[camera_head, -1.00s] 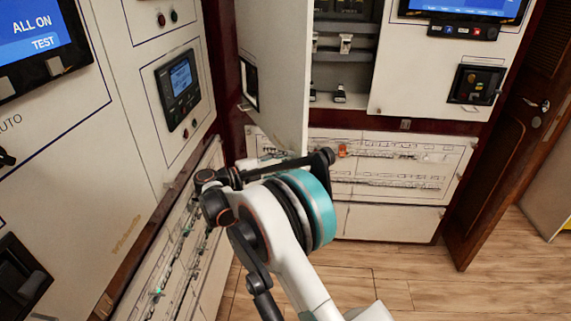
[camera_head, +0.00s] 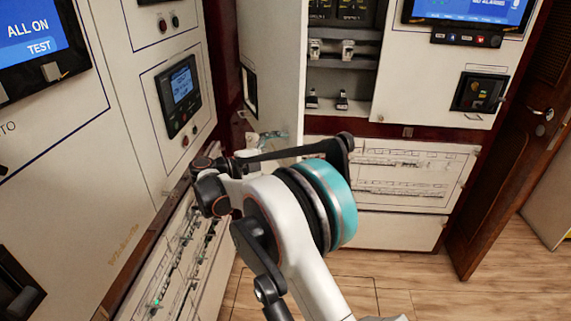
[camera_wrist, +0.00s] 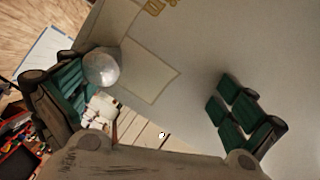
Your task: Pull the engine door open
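The engine door is most likely the tall white door (camera_head: 272,65), which stands swung open in the head view, beside an exposed breaker compartment. In the wrist view a pale flat panel (camera_wrist: 190,55), probably this door, fills much of the picture. A round silver knob (camera_wrist: 101,67) shows in front of it. My gripper (camera_wrist: 157,98) is open, with its green-padded fingers wide apart. The knob is close to the left finger, and I cannot tell whether they touch. The right finger is over the pale panel. In the head view my arm hides most of the gripper.
The breaker compartment (camera_head: 338,75) lies right of the door. A white control cabinet (camera_head: 130,60) stands close on the left. Low white panels (camera_head: 390,228) are below the compartment. A brown wooden door (camera_head: 510,150) stands at the right. Wooden floor (camera_head: 400,285) is clear there.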

